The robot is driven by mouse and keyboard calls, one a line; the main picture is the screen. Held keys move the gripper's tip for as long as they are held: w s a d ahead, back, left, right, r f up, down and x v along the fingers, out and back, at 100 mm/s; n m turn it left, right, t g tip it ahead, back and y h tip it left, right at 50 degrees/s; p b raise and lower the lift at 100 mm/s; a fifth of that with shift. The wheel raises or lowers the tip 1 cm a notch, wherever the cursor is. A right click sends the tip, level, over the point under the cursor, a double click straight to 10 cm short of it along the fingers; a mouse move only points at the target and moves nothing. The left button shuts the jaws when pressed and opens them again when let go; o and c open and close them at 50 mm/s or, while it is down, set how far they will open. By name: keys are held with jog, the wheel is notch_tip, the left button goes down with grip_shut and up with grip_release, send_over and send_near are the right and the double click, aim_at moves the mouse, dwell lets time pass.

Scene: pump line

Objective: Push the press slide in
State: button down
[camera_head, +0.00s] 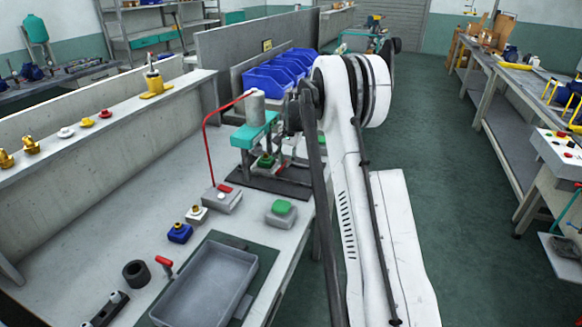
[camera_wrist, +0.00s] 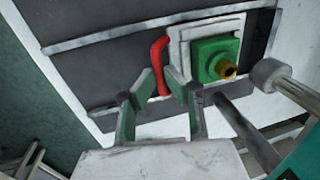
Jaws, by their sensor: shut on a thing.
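The press slide (camera_wrist: 178,52) is a light grey plate carrying a green block (camera_wrist: 212,58) with a brass fitting (camera_wrist: 227,70). A red handle (camera_wrist: 159,62) stands at its left side in the wrist view. My gripper (camera_wrist: 162,82) is shut on the red handle, with one finger on each side. In the head view, the teal press head (camera_head: 256,131) stands above the green block (camera_head: 265,161) on a dark base (camera_head: 262,184). My arm hides the right side of the press, and my gripper is hard to make out there.
A green button box (camera_head: 281,212), a blue block (camera_head: 179,233) and a grey tray (camera_head: 207,285) lie in front. Blue bins (camera_head: 272,78) stand behind. A round grey post (camera_wrist: 270,72) is close right of the slide.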

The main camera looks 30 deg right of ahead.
aim_at(275, 165)
jog(key=shift+w+a+r, duration=0.1)
jog(key=shift+w+a, duration=0.4)
jog(key=shift+w, duration=0.25)
jog(key=shift+w+a, duration=0.5)
jog(key=shift+w, duration=0.2)
jog(key=c, duration=1.8)
grip_release()
jog(key=shift+w+a, duration=0.1)
jog(key=shift+r, duration=0.3)
jog(key=r, duration=0.3)
jog(key=s+d+r, duration=0.1)
jog(key=r, duration=0.3)
jog(key=s+r, duration=0.1)
jog(key=r, duration=0.3)
jog(key=shift+d+r, duration=0.1)
jog(key=shift+d, duration=0.05)
